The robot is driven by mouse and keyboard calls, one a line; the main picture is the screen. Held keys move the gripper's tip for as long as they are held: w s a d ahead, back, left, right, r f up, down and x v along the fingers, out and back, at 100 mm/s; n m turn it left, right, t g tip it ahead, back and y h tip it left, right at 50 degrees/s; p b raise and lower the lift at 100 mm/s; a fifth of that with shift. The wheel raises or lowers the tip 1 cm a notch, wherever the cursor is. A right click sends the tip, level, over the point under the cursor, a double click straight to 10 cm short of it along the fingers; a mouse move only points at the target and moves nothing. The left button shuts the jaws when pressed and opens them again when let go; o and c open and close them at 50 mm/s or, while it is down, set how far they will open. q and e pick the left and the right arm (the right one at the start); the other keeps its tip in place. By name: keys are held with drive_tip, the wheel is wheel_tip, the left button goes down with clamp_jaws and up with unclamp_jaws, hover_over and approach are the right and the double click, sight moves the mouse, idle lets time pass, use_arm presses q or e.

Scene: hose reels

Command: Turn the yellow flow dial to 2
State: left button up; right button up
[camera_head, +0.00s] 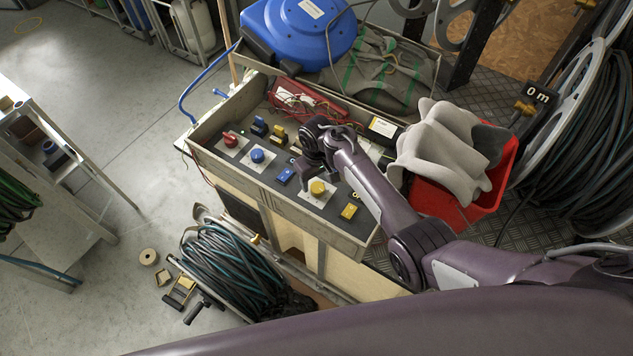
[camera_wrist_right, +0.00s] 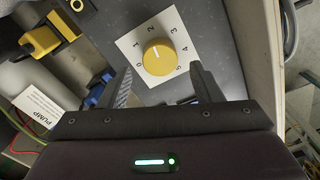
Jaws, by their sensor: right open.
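The yellow flow dial (camera_head: 318,188) sits on a white square plate in the grey-walled tray. It also shows in the right wrist view (camera_wrist_right: 159,57), ringed by the numbers 0 to 5; I cannot clearly tell which number it points to. My right gripper (camera_head: 308,155) is over the tray, just behind and left of the dial in the head view. In the right wrist view its two fingers are spread, with the dial beyond and between their tips. It is open and empty. My left gripper is not in view.
The tray (camera_head: 232,168) also holds a red dial (camera_head: 230,139), a blue dial (camera_head: 257,155), and small blue and yellow blocks. A red bin (camera_head: 490,190) with a grey cloth stands right of it. A blue hose reel (camera_head: 300,30) is behind.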

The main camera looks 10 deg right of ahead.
sight(317, 186)
wheel_tip(317, 186, up, 5)
drive_tip(key=shift+f, duration=0.1)
idle(0.6)
